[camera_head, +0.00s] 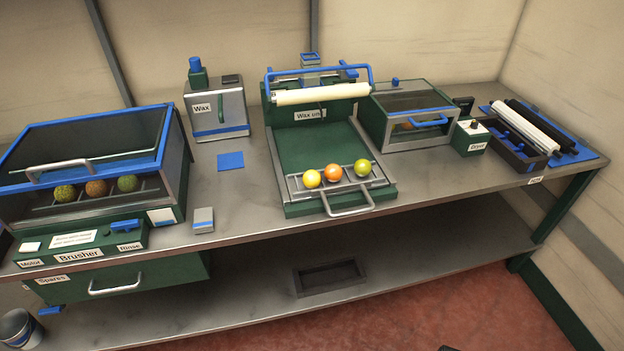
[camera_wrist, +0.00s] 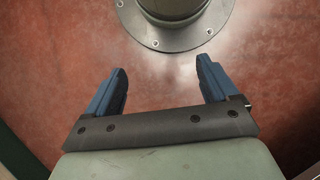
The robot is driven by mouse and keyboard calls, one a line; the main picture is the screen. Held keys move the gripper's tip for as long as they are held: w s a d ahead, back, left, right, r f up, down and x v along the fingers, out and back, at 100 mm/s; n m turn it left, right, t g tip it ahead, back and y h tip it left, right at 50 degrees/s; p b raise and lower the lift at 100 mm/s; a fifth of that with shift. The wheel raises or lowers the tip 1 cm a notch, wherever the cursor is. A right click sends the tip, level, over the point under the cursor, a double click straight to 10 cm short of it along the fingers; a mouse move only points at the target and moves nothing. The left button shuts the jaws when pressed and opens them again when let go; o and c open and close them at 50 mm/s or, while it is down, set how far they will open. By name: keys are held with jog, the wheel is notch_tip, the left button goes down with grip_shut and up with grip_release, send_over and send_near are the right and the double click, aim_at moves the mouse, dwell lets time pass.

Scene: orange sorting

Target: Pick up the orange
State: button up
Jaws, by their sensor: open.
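In the head view, an orange fruit (camera_head: 333,172) sits on the rack tray (camera_head: 347,207) at the front of the wax unit (camera_head: 313,145). It lies between a yellow fruit (camera_head: 312,178) on its left and a yellow-green fruit (camera_head: 362,167) on its right. Another orange-brown fruit (camera_head: 96,188) shows behind the glass of the brusher. My gripper (camera_wrist: 160,82) shows only in the wrist view, its two blue fingers apart with nothing between them. It hangs over the red floor, and no fruit is in that view.
The brusher (camera_head: 80,255) stands at the left of the bench, with two greenish fruits inside. A wax box (camera_head: 217,112) stands behind. A glass-lidded dryer (camera_head: 415,115) and a roller rack (camera_head: 520,140) are at the right. Bare bench (camera_head: 440,180) lies right of the wax unit.

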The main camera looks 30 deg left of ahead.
jog(key=w+a+r+n+t+h, duration=0.2)
jog(key=w+a+r+n, duration=0.15)
jog(key=w+r, duration=0.45)
jog(key=w+a+r+n+t+h, duration=0.1)
jog(key=w+a+r+n, duration=0.25)
jog(key=w, duration=0.85)
jog(key=w+a+r+n+t+h, duration=0.1)
jog(key=w+a+r+n+t, duration=0.1)
jog(key=w+a+r, duration=0.55)
jog(key=w+a+r+n+t+h, duration=0.15)
jog(key=w+a+r, duration=0.3)
jog(key=r, duration=0.55)
jog(key=w+a+r+m+t+y, duration=0.2)
jog(key=a+r+t+y, duration=0.3)
jog(key=a+r, duration=1.4)
jog(key=s+a+r+n+g+y, duration=0.6)
jog(key=a+r+n, duration=0.2)
jog(key=a+r, duration=0.3)
send_over(314, 173)
jog(key=d, duration=0.2)
jog(key=f, duration=0.6)
jog(key=shift+w+f, duration=0.25)
jog(key=shift+f, duration=0.15)
jog(key=shift+x, duration=2.85)
jog(key=shift+s, duration=0.15)
jog(key=c, duration=1.2)
